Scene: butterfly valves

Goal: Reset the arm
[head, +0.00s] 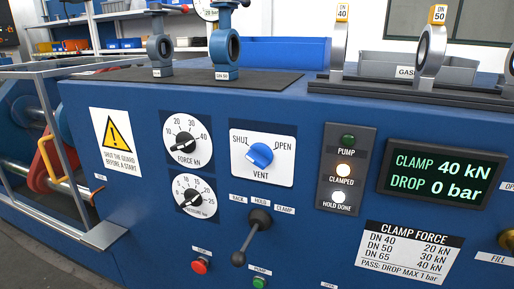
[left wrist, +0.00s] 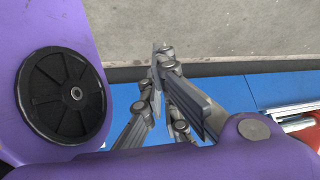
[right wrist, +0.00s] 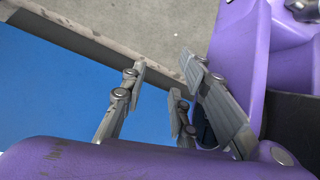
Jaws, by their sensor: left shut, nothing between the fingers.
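Neither gripper shows in the head view. My left gripper (left wrist: 160,62) is shut with nothing between its fingers; it hangs over the floor beside a blue surface in the left wrist view. My right gripper (right wrist: 160,66) is open and empty, its fingers apart, in the right wrist view. In the head view the blue test bench (head: 100,206) carries a black lever (head: 248,236) below the labels BACK, HOLD and CLAMP; its knob end hangs down to the left. The blue VENT knob (head: 260,155) sits between SHUT and OPEN. The display (head: 437,174) reads clamp 40 kN, drop 0 bar.
The CLAMPED lamp (head: 343,170) and HOLD DONE lamp (head: 338,197) look lit. A red button (head: 200,265) and green button (head: 260,283) sit low on the panel. Butterfly valves (head: 224,48) stand on top. A caged guard (head: 75,190) is at left. Grey floor (left wrist: 220,42) is clear.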

